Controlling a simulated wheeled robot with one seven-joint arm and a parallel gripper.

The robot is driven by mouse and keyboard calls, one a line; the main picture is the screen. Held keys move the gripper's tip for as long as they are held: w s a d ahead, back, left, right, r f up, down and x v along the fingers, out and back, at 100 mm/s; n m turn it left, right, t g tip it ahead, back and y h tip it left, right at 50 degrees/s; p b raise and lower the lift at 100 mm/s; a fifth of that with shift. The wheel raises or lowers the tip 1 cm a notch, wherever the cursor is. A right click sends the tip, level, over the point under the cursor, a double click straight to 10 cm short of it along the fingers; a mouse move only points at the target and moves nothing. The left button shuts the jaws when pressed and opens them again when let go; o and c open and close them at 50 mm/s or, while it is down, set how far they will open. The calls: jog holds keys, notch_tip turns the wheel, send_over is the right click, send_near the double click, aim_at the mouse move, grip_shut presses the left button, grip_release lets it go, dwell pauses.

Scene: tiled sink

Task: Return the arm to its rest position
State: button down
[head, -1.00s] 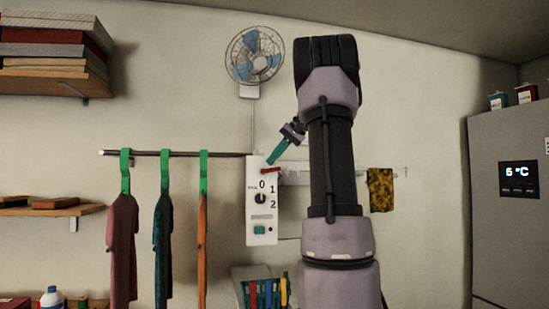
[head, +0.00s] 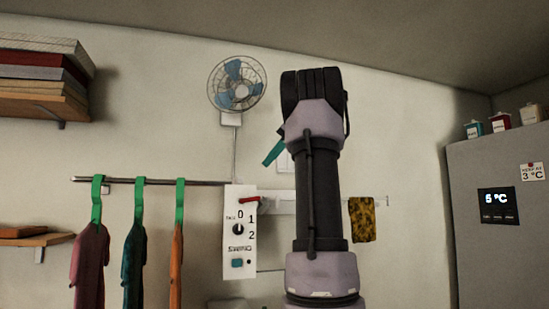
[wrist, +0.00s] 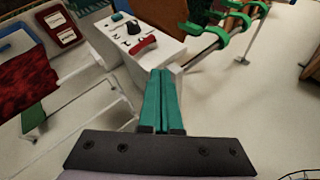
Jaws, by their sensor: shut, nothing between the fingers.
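My arm stands upright in the middle of the head view, bent over at its top. My gripper (head: 273,152) shows there only as teal fingers at the arm's left side, with the rest hidden behind the arm. In the wrist view the two teal fingers of my gripper (wrist: 162,75) lie side by side, shut and empty. Beyond their tips is the white control box (wrist: 150,45) with a dark knob and a red switch. In the head view this control box (head: 236,262) is on the wall, below and left of the gripper, and apart from it.
A wall fan (head: 237,84) is above the box. Garments on green hangers (head: 139,205) hang from a rail (head: 150,181) at left. A yellow patterned cloth (head: 362,220) hangs right of the arm. A grey fridge (head: 515,240) stands at right. Shelves (head: 45,105) are at far left.

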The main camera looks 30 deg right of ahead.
jog(key=shift+s+d+r, duration=0.5)
jog(key=shift+d, duration=0.05)
jog(key=s+a+f+n+h, duration=0.1)
jog(key=s+a+f, duration=0.45)
jog(key=a, duration=0.25)
jog(key=s+a+f+h, duration=0.1)
jog(key=s+a+f, duration=0.3)
jog(key=a+f, duration=0.3)
jog(key=s+a+f+n, duration=0.1)
jog(key=s+a+f, duration=0.3)
jog(key=f, duration=0.3)
jog(key=s+a+f+n+h, duration=0.1)
jog(key=s+a+f, duration=0.4)
jog(key=f, duration=0.2)
jog(key=shift+s+a+t, duration=0.2)
jog(key=shift+t, duration=0.2)
